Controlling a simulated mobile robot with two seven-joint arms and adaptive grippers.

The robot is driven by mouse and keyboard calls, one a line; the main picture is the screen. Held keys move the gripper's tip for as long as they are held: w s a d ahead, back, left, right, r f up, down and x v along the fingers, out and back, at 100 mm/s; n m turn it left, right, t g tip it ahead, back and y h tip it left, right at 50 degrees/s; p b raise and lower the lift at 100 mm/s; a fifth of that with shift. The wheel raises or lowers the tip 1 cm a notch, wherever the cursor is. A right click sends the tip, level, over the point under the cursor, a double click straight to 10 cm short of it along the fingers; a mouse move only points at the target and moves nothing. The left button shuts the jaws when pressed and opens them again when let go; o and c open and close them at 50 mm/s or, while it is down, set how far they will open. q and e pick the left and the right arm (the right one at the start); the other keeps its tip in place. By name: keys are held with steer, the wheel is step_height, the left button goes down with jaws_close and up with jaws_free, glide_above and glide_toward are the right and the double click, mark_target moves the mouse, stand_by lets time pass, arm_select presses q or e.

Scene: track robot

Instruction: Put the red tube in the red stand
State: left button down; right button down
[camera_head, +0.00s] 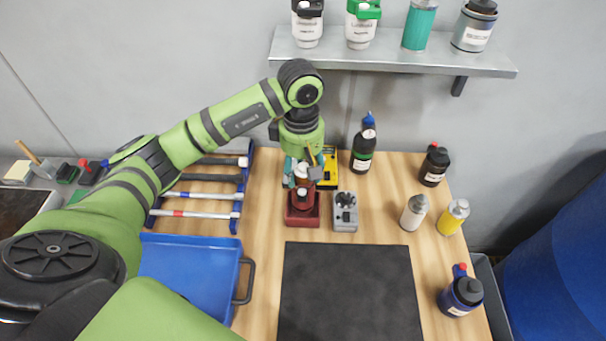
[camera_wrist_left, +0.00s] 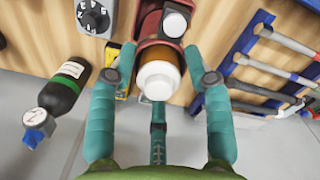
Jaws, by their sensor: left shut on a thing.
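The dark red stand (camera_head: 302,218) is on the bench just in front of and below the gripper. It also shows in the wrist view (camera_wrist_left: 145,52), behind the tube. I cannot tell whether tube and stand touch. My right gripper is not in view.
A grey device with a black knob (camera_head: 345,212) stands right of the stand. A yellow device (camera_head: 329,165) and a dark bottle (camera_head: 362,150) are close behind. A blue rack (camera_head: 238,195) holds rods at left. The black mat (camera_head: 346,290) is clear.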

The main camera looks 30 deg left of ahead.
arm_select(q)
step_height(320, 180, down, 2)
steer(key=shift+f+p, duration=0.2)
steer(key=shift+p, duration=0.4)
steer(key=shift+f, duration=0.5)
steer(key=shift+f, duration=0.15)
steer(key=c, duration=0.5)
jaws_free()
steer(key=shift+c, duration=0.2)
